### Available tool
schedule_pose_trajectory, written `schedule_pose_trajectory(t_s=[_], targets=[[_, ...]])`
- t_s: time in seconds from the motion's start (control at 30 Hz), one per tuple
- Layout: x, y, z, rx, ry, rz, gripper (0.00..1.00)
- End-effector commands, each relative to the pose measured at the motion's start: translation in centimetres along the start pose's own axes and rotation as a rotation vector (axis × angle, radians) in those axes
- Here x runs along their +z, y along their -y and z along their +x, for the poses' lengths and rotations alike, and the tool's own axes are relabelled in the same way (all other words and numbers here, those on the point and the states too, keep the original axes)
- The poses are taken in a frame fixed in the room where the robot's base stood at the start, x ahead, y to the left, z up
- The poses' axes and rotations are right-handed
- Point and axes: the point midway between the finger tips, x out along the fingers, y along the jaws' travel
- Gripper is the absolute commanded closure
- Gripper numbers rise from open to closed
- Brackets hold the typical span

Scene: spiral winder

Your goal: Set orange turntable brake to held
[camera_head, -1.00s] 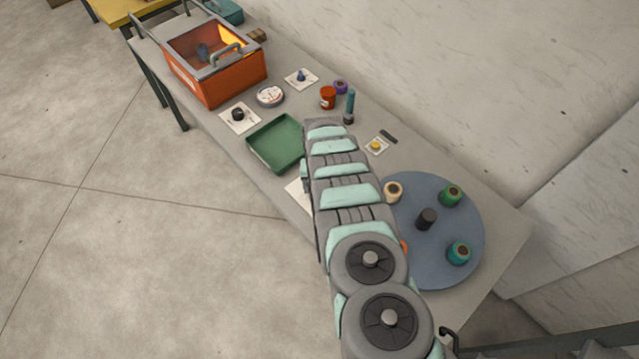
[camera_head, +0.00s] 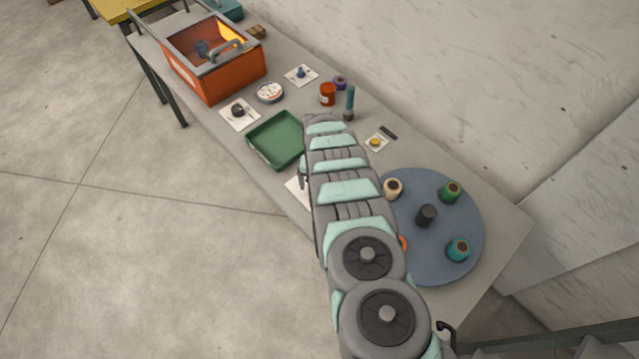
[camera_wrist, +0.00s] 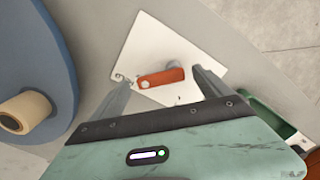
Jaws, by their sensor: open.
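The orange brake lever (camera_wrist: 162,78) lies on a white square plate (camera_wrist: 190,35) in the wrist view, pointing roughly left to right. My gripper (camera_wrist: 161,75) is open, with one finger on each side of the lever as seen from the wrist. I cannot tell whether the fingers touch it. In the head view my arm hides the lever, and only an edge of the white plate (camera_head: 294,189) shows. The blue-grey turntable (camera_head: 437,268) lies to the right of my arm, and its edge (camera_wrist: 45,60) also shows at left in the wrist view.
Green (camera_head: 451,190), teal (camera_head: 459,248) and cream (camera_head: 393,188) spools stand on the turntable around a dark centre post (camera_head: 426,215). A green tray (camera_head: 254,151) lies left of my arm. An orange box (camera_head: 210,85), small plates and jars stand farther back. Bare floor lies left of the table.

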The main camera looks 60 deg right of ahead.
Motion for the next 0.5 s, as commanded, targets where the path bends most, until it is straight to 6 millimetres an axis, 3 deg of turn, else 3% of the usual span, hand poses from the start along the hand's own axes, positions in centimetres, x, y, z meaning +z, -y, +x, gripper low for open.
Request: schedule_pose_trajectory(t_s=[0.5], targets=[[-0.2,0.2,-6.4,-0.002,-0.004,0.0,0.11]])
